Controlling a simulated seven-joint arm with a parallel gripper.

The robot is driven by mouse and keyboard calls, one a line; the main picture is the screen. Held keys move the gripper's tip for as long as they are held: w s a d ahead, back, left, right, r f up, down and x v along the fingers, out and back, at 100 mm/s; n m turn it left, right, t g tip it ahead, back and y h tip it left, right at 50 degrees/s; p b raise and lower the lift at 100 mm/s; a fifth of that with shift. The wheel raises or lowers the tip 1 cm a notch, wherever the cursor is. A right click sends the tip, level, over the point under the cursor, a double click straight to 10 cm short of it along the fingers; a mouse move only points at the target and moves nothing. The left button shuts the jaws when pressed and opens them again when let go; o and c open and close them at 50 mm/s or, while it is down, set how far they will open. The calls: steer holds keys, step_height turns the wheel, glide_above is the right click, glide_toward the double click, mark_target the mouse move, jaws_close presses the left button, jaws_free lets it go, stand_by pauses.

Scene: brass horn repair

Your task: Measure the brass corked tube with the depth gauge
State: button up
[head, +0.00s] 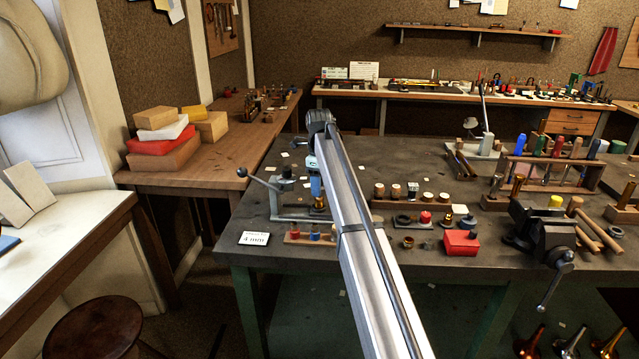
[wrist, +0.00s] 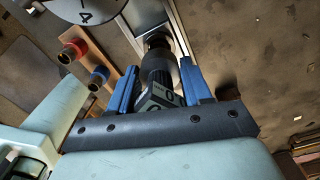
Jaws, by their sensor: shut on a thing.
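My gripper (head: 317,188) is low over the dark bench, beside a metal stand (head: 290,215) with a lever arm; my arm hides part of that spot. In the wrist view, the blue fingers of my gripper (wrist: 159,68) are shut on a dark knurled cylinder (wrist: 155,80) with a small numbered face showing 0. I cannot tell whether this is the depth gauge. A round white dial (wrist: 76,6) marked 4 shows at the top left. A small brass-coloured piece (head: 320,203) shows just below my gripper; I cannot make it out as the corked tube.
A wooden strip with red and blue caps (head: 300,237) and a "4 mm" card (head: 254,239) lie at the front. Right of my arm are a rack of corks (head: 412,192), a red box (head: 460,243) and a black vise (head: 545,235).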

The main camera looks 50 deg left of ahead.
steer(key=shift+f, duration=1.45)
steer(key=o, duration=1.6)
steer(key=shift+r, duration=0.1)
steer(key=shift+r, duration=3.45)
